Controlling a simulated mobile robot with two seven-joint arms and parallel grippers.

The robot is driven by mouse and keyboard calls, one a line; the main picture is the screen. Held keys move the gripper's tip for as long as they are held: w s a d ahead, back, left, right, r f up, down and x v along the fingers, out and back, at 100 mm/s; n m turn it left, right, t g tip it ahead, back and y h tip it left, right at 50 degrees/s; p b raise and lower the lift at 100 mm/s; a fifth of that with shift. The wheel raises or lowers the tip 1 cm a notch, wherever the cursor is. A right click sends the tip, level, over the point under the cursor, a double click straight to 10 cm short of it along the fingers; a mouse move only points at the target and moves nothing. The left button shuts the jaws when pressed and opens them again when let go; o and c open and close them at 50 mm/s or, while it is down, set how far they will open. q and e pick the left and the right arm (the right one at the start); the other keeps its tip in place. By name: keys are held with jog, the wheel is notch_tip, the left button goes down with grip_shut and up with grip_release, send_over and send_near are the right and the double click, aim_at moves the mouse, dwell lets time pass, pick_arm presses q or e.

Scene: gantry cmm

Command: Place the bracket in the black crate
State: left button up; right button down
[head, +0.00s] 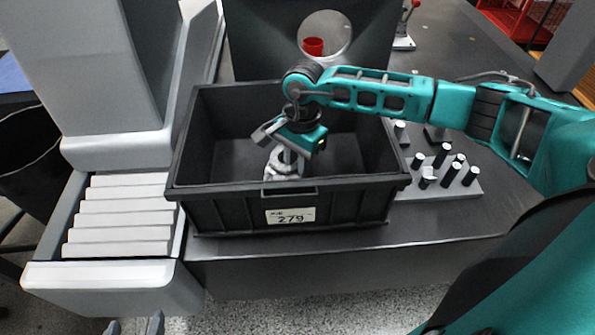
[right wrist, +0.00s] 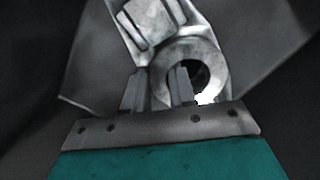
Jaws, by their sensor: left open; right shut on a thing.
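The black crate (head: 350,212) stands on the dark table in the middle of the head view, with a white label reading 279 on its front. The bracket (head: 279,168) is a grey metal part, low inside the crate's opening near the front wall. My right gripper (head: 288,155) reaches into the crate from above and is shut on the bracket. The right wrist view shows the bracket's round ring end (right wrist: 213,62) at the fingers. Whether the bracket touches the crate floor cannot be told. My left gripper (head: 135,326) is open and empty at the bottom edge.
A grey drawer with white ribs (head: 120,215) is left of the crate.

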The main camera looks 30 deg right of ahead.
jog(key=shift+f, duration=1.45)
jog(key=shift+f, duration=0.1)
jog(key=c, duration=0.9)
grip_release()
jog(key=shift+r, duration=0.2)
jog(key=r, duration=0.7)
jog(key=d+r, duration=0.1)
jog(key=r, duration=0.2)
jog(key=shift+w+r+p, duration=0.2)
jog(key=shift+r+p, duration=0.1)
jog(key=shift+r, duration=0.55)
